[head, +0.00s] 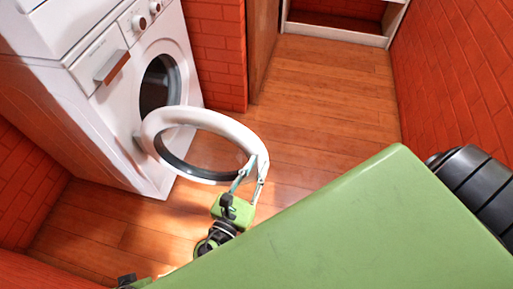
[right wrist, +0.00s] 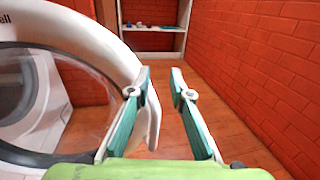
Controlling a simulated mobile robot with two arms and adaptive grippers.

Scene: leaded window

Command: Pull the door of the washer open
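The white washer (head: 118,120) stands at the left in the head view, its dark round drum opening (head: 158,88) exposed. Its door (head: 205,118), a white ring with a clear glass middle, is swung well out from the front. The door also fills the left of the right wrist view (right wrist: 92,38). My right gripper (head: 255,168) is at the door's free edge, farthest from the hinge. In the right wrist view its two fingers (right wrist: 161,78) are apart, and the rim's edge shows behind and beside the left finger. Contact with the rim cannot be told.
Red brick walls (head: 455,70) stand on the right and behind the washer. A white shelf unit (head: 335,32) is at the far end. The wooden floor (head: 335,95) between the door and the right wall is clear.

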